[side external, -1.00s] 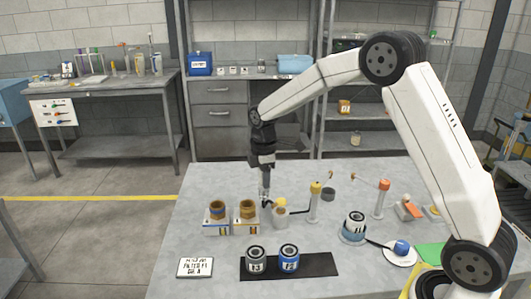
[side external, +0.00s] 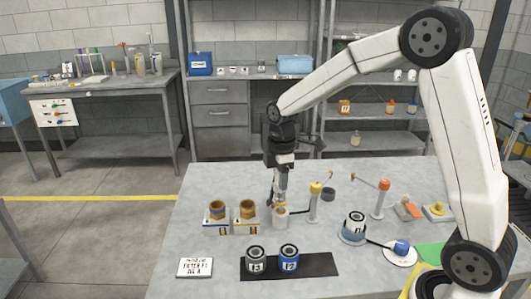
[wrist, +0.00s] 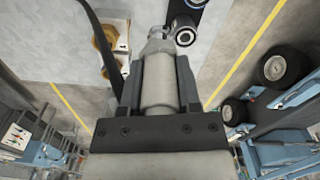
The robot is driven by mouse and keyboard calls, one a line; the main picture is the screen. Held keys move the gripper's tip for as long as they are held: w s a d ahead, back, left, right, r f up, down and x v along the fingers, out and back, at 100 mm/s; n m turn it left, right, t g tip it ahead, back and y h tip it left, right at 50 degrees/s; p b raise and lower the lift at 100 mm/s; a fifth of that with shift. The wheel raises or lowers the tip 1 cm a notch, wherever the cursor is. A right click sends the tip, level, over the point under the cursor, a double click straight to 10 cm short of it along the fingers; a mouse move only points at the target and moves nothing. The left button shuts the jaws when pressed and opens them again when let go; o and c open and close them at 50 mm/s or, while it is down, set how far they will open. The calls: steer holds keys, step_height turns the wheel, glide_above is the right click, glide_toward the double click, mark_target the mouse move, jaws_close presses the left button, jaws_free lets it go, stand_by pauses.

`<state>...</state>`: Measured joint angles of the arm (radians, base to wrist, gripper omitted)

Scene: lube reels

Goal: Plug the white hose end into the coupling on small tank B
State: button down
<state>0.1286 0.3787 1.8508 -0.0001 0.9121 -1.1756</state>
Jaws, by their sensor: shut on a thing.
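My gripper (side external: 280,200) is shut, with its fingers (wrist: 158,85) on both sides of a pale cylindrical piece, the white hose end (wrist: 158,80), which has a grey tip. In the side view the gripper points down over a white cylindrical thing (side external: 280,216); I cannot tell whether they touch. Two small tanks with brown tops, a left one (side external: 217,213) and a right one (side external: 246,213), stand just left of it. Their labels are too small to read, so I cannot tell which is B. They also show in part in the wrist view (wrist: 110,45).
A post with a yellow top (side external: 315,203) stands right of my gripper, and one with an orange top (side external: 381,200) farther right. Grey (side external: 256,259) and blue (side external: 289,258) canisters stand on a black mat (side external: 322,264) in front. The table's left rear is clear.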

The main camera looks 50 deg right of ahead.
stand_by(0.3)
steer(key=w+a, duration=0.5)
steer(key=w, duration=0.1)
steer(key=shift+w+a+r, duration=0.2)
steer(key=shift+w, duration=0.2)
steer(key=w+f, duration=0.9)
steer(key=w, duration=0.4)
steer(key=shift+w, duration=0.15)
stand_by(0.4)
steer(key=shift+f, duration=0.15)
steer(key=shift+w+f, duration=0.15)
steer(key=shift+f, duration=0.8)
steer(key=shift+w+f, duration=0.15)
steer(key=shift+f, duration=0.75)
steer(key=shift+f, duration=0.15)
